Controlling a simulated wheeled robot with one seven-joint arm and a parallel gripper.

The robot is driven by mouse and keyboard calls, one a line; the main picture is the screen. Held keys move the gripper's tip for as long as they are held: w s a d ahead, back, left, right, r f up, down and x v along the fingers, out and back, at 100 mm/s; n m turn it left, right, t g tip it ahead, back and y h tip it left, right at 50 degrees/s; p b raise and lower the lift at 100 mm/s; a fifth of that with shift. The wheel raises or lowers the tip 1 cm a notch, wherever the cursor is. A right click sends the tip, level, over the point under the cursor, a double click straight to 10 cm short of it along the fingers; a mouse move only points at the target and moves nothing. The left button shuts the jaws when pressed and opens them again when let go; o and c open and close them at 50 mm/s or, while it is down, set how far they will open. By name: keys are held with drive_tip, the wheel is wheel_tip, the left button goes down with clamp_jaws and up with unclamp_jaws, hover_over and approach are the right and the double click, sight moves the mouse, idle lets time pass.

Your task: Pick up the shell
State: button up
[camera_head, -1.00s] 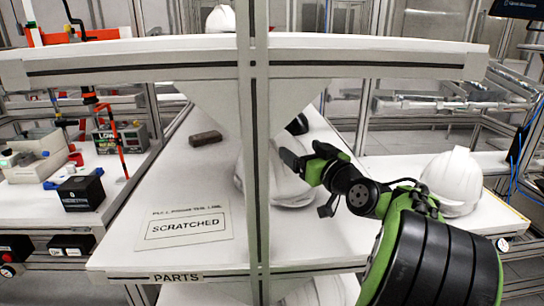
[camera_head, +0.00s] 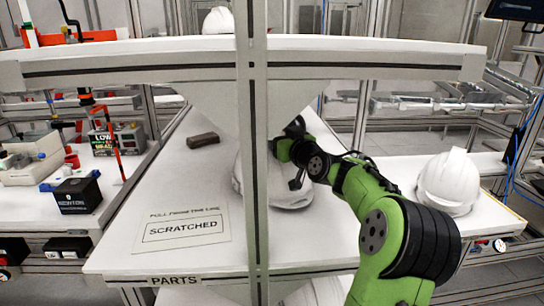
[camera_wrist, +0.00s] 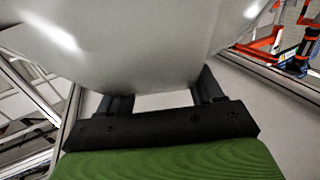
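A glossy white helmet shell (camera_head: 288,197) sits on the middle white shelf, behind the upright post. The post and my arm hide part of it. My gripper (camera_head: 287,140) is at the shell's upper side in the head view, with its fingertips hard to make out. In the wrist view the shell (camera_wrist: 150,45) fills the upper middle, close in front of my gripper (camera_wrist: 162,92). The two dark fingers stand wide apart with a gap between them. The shell hides their far ends, so I cannot tell whether they touch it.
A second white shell (camera_head: 450,182) sits at the right, another (camera_head: 219,20) on the top shelf, and one (camera_head: 318,292) below. A dark brown block (camera_head: 203,140) and a "SCRATCHED" sign (camera_head: 185,228) lie on the middle shelf. The post (camera_head: 252,150) and upper shelf edge (camera_head: 400,66) are close to my arm.

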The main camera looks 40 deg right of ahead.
clamp_jaws()
drive_tip(key=shift+r+p, duration=0.3)
drive_tip(key=shift+r, duration=0.25)
drive_tip(key=r, duration=0.1)
drive_tip(key=r+p, duration=0.1)
drive_tip(key=shift+s+a+r, duration=0.1)
drive_tip(key=shift+s+r, duration=0.25)
drive_tip(key=shift+s, duration=0.05)
drive_tip(key=v, duration=1.7)
drive_tip(key=shift+s+f, duration=0.1)
drive_tip(key=shift+f, duration=0.05)
